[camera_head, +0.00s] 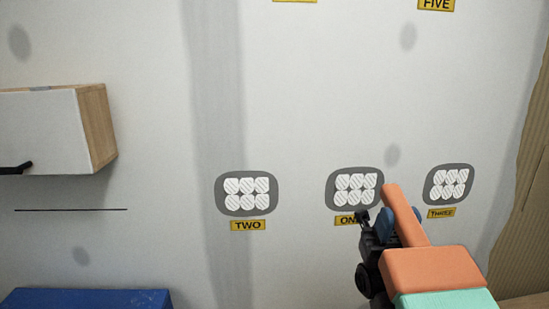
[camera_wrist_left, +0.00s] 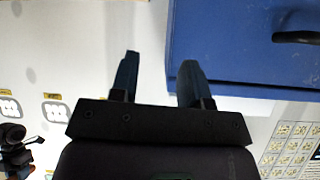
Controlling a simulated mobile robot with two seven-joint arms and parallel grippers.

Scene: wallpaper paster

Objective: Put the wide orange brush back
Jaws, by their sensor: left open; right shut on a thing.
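The wide orange brush (camera_head: 430,268) is at the lower right of the head view, with its orange handle pointing up and slightly left. Its pale green bristle part is cut off by the bottom edge. My right gripper (camera_head: 384,226) is shut on the handle from the left, in front of the wall near the label ONE. My left gripper (camera_wrist_left: 157,82) shows only in the left wrist view, open with nothing between its fingers.
Grey patches with white pads are on the wall over labels TWO (camera_head: 248,225), ONE (camera_head: 345,220) and THREE (camera_head: 441,212). A white wall cabinet (camera_head: 45,130) with a black handle is at left. A blue cabinet (camera_wrist_left: 235,45) lies just beyond my left fingers.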

